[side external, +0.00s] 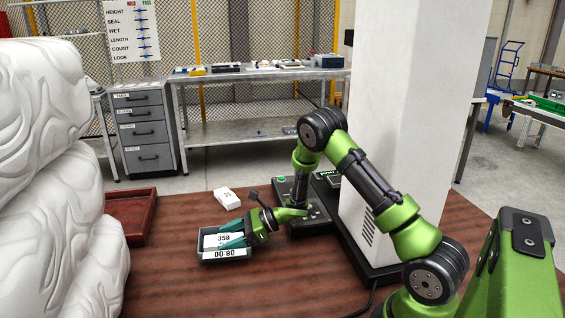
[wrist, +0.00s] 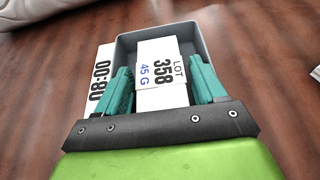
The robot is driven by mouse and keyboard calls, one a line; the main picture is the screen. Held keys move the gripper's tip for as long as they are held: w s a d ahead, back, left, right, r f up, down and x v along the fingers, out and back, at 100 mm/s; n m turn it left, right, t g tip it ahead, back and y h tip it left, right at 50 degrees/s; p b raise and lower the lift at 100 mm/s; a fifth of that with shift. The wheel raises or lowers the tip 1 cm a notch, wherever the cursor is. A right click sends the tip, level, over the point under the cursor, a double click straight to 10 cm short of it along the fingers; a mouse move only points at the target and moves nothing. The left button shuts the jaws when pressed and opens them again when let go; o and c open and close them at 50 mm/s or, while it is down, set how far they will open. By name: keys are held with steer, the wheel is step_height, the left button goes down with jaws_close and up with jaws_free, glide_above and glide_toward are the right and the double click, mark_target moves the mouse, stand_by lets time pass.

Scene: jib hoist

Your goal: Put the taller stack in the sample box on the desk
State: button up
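A white stack marked LOT 358 45 G (wrist: 158,68) lies inside the dark grey box (wrist: 126,48); in the side view the stack (side external: 221,239) shows its 358 face. The stack's underside is hidden.
A small white block (side external: 228,198) stands on the brown desk (side external: 170,270) behind the box. A dark red tray (side external: 131,217) is at the left, by a large white lumpy object (side external: 60,170). A white pillar (side external: 415,100) rises at the right. Desk between tray and box is clear.

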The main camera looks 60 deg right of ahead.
steer(key=shift+r, duration=0.2)
steer(key=v, duration=0.7)
steer(key=w+d+r+m+t+h, duration=0.3)
steer(key=w+r+m+h, duration=0.2)
steer(key=r+m, duration=0.5)
steer(key=s+r+m+h, duration=0.5)
steer(key=r+m, duration=0.5)
steer(key=m, duration=0.6)
steer(key=s+a+m+g+y, duration=0.1)
steer(key=s+a+m+g, duration=0.2)
steer(key=s+a+m, duration=0.4)
steer(key=s+a+m+g+y, duration=0.1)
steer(key=s+a+m, duration=0.6)
steer(key=s+m, duration=0.7)
steer(key=shift+a+r+m+g+y, duration=0.4)
steer(key=shift+m+g, duration=0.5)
